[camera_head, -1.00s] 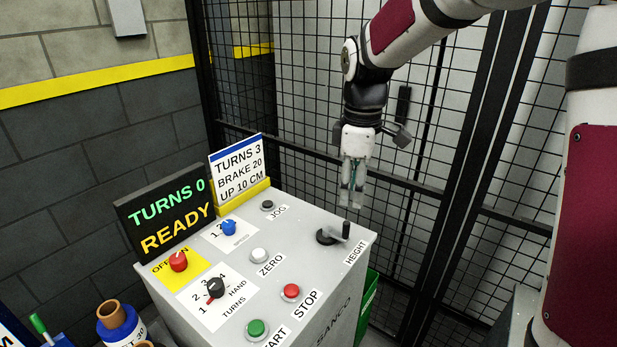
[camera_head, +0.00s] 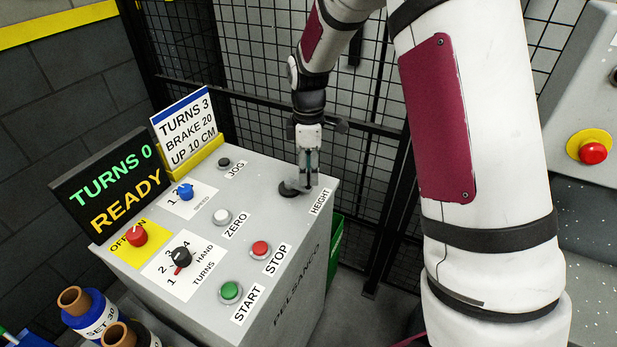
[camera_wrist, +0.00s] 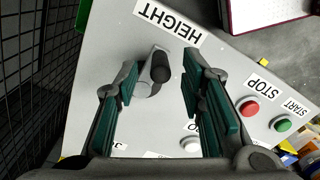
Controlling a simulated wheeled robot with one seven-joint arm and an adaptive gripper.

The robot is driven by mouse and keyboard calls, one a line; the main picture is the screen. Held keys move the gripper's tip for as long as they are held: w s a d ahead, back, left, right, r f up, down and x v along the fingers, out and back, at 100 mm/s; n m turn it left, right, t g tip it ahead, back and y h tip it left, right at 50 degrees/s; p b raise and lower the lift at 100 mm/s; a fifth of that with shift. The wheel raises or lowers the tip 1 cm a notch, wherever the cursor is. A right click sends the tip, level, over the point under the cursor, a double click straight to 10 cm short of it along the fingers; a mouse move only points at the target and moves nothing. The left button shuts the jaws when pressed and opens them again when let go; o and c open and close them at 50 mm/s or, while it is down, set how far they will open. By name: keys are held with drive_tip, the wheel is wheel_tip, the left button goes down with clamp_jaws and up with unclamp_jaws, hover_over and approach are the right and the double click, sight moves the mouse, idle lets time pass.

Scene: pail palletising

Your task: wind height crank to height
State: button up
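In the wrist view the crank knob (camera_wrist: 161,66) stands between the two green-padded fingers, with a gap on both sides. My gripper (camera_head: 307,183) points down over the crank and is open; it also shows in the wrist view (camera_wrist: 162,95). The display (camera_head: 110,187) reads TURNS 0, READY. The card (camera_head: 186,125) reads TURNS 3, BRAKE 20, UP 10 CM.
The console top (camera_head: 200,262) also bears a red STOP button (camera_head: 260,249), a green START button (camera_head: 230,291), a white ZERO button (camera_head: 222,216), a JOG button (camera_head: 224,163) and several selector knobs. A black mesh fence (camera_head: 250,110) stands close behind.

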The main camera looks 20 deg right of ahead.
sight(307, 190)
drive_tip(key=shift+f, duration=1.6)
clamp_jaws()
drive_tip(key=shift+s+a+m, duration=0.25)
drive_tip(key=shift+m, duration=0.15)
